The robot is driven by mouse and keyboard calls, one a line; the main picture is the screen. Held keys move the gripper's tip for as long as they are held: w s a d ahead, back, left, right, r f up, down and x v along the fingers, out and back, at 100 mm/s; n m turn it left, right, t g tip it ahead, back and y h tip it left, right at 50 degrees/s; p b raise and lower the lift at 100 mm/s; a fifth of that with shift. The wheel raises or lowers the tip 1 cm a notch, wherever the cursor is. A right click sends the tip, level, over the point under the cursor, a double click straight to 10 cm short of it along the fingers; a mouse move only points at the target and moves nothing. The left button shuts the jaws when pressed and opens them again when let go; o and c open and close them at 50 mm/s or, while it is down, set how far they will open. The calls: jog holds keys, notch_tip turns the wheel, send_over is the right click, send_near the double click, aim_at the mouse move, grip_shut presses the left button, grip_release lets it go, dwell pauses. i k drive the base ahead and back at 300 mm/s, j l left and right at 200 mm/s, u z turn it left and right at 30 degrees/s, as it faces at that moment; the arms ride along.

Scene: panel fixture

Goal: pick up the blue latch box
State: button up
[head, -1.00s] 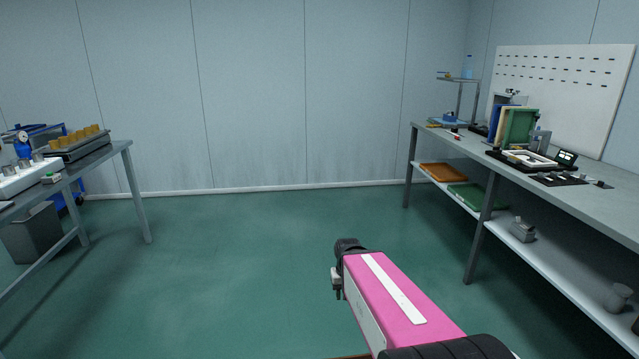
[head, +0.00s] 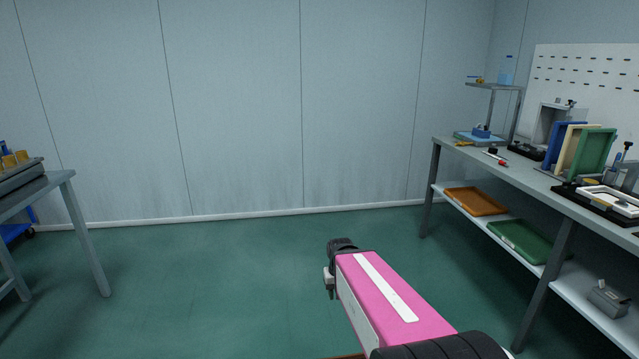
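A small blue box (head: 481,131), which looks like the blue latch box, sits on a pale blue tray or mat (head: 466,139) at the far end of the right workbench. It is small in the view, so its latch cannot be made out. My arm reaches forward at bottom centre over the floor, well to the left of the bench and far from the box. The end of my arm, with what shows of my gripper (head: 330,285), is partly hidden behind the pink link. Its fingers are too small to tell open from shut.
The right workbench (head: 520,171) carries upright blue, cream and green panels (head: 592,153) and a raised shelf (head: 493,86) near the box. Trays lie on its lower shelf. A left table (head: 42,186) stands at the left edge. The floor (head: 230,270) between is clear.

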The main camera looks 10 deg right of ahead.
aim_at(479, 133)
jog(key=i+z, duration=0.25)
jog(key=i, duration=0.35)
jog(key=i+j+z, duration=0.2)
jog(key=i, duration=0.35)
jog(key=i+j+z, duration=0.25)
jog(key=i, duration=0.35)
jog(key=l, duration=0.1)
